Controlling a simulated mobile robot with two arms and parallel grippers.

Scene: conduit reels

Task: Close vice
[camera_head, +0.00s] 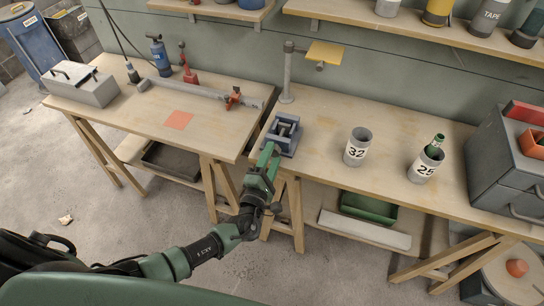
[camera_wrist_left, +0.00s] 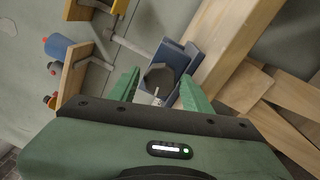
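The vice (camera_head: 284,132) is a small blue-grey block at the front left corner of the right-hand workbench. In the left wrist view the vice (camera_wrist_left: 184,60) shows its blue body, with a dark hexagonal end and a thin light bar pointing toward me. My left gripper (camera_head: 266,158) reaches up to the front of the vice from below. In the left wrist view my left gripper (camera_wrist_left: 160,88) has its green fingers apart, with the dark end and bar between them. I cannot tell whether they touch. The gap between the jaws is hard to judge. My right gripper is not in view.
A post with a yellow plate (camera_head: 325,53) stands behind the vice. Cans marked 32 (camera_head: 357,147) and 25 (camera_head: 425,166) stand to its right, with bare bench between.

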